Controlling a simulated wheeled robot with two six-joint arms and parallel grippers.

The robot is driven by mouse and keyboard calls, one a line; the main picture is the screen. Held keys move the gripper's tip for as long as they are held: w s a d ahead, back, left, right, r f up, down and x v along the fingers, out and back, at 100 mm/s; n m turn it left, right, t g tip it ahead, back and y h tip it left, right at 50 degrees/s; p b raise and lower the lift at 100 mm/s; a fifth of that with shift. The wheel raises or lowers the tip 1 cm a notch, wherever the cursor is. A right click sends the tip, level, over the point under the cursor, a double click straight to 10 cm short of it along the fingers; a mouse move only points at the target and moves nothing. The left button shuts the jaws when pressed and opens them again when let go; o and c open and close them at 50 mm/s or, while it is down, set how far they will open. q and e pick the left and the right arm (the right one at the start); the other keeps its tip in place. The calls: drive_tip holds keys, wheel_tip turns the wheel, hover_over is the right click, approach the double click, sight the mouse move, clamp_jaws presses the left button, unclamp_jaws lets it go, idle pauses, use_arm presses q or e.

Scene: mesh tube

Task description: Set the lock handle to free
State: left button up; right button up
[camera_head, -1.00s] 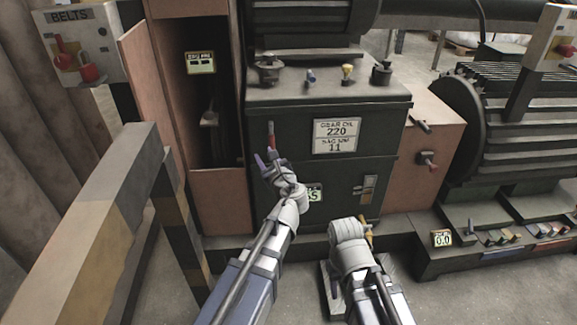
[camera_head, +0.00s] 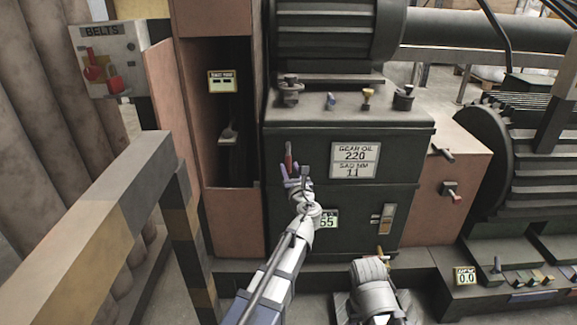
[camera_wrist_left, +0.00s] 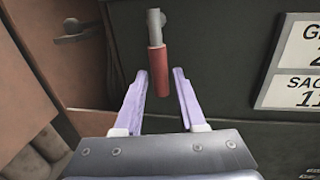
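A handle with a red grip (camera_head: 288,158) hangs straight down on the left part of the dark machine housing's front face. No label for it can be read. In the left wrist view the red grip (camera_wrist_left: 158,66) hangs from a grey metal stem. My left gripper (camera_head: 295,174) is just below and in front of it. In the left wrist view its two pale purple fingers (camera_wrist_left: 160,78) are apart, on either side of the grip's lower end, with gaps showing. Contact cannot be seen. My right gripper is not in view; only my right arm shows at the bottom.
A white plate reading GEAR OIL 220 (camera_head: 355,160) is right of the handle. Another red-tipped lever (camera_head: 451,190) is on the brown box. The BELTS panel (camera_head: 110,62) has red controls. A striped rail (camera_head: 135,185) stands at the left.

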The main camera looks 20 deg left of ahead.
use_arm(q)
drive_tip(key=x, duration=0.2)
drive_tip(key=shift+w+a, duration=0.15)
drive_tip(key=shift+w, duration=0.1)
clamp_jaws()
idle(1.2)
